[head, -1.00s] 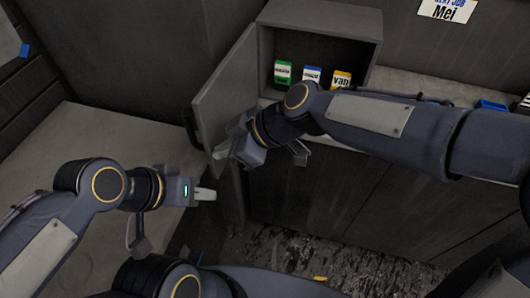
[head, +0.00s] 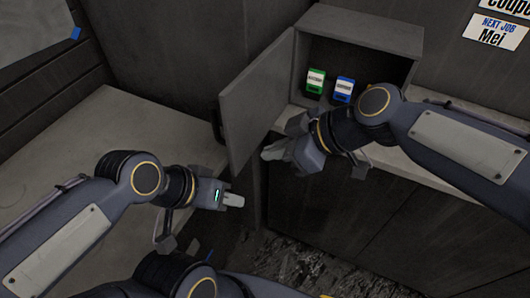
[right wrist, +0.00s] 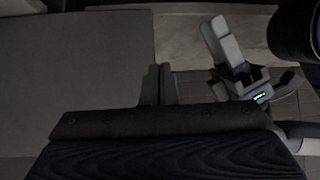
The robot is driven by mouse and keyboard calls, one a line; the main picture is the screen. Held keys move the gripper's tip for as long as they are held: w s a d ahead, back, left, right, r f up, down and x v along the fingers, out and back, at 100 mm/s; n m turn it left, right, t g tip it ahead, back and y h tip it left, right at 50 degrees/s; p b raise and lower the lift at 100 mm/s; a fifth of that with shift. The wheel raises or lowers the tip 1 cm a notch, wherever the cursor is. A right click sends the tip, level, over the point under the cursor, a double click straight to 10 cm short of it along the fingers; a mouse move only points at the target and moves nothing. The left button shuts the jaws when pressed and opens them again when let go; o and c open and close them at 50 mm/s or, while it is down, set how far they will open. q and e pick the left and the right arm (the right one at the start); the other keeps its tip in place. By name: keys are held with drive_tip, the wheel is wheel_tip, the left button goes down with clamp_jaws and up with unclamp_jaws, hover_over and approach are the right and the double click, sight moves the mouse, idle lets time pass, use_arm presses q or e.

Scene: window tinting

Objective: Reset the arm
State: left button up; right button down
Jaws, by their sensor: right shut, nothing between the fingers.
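My right gripper (head: 272,152) is shut and empty, in front of the open cabinet and just right of the lower part of its door (head: 258,100). I cannot tell whether it touches the door. Its closed fingers (right wrist: 158,86) show in the right wrist view. My left gripper (head: 233,200) hangs at the left, over the edge of the counter, with its fingers together and nothing visible in them. It also shows in the right wrist view (right wrist: 222,42).
The wall cabinet (head: 365,30) holds a green-labelled box (head: 315,81) and a blue-labelled box (head: 343,89). My right arm covers the cabinet's lower right. A grey counter (head: 110,125) lies at left. Notes (head: 496,31) hang on the wall at right.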

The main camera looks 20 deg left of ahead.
drive_tip(key=s+d+r+m+t+h+p, duration=0.15)
drive_tip(key=d+m+t, duration=0.25)
drive_tip(key=d+m, duration=1.25)
drive_tip(key=s+d+f+m+t+h, duration=0.1)
drive_tip(key=s+d+f+m+h, duration=0.1)
drive_tip(key=d, duration=0.7)
drive_tip(key=s+d+f+m+t+h+p, duration=0.1)
drive_tip(key=s+d+f, duration=0.3)
drive_tip(key=d, duration=0.5)
drive_tip(key=shift+s+f+m+h, duration=0.15)
drive_tip(key=shift+s+m+h, duration=0.45)
drive_tip(key=shift+s, duration=0.35)
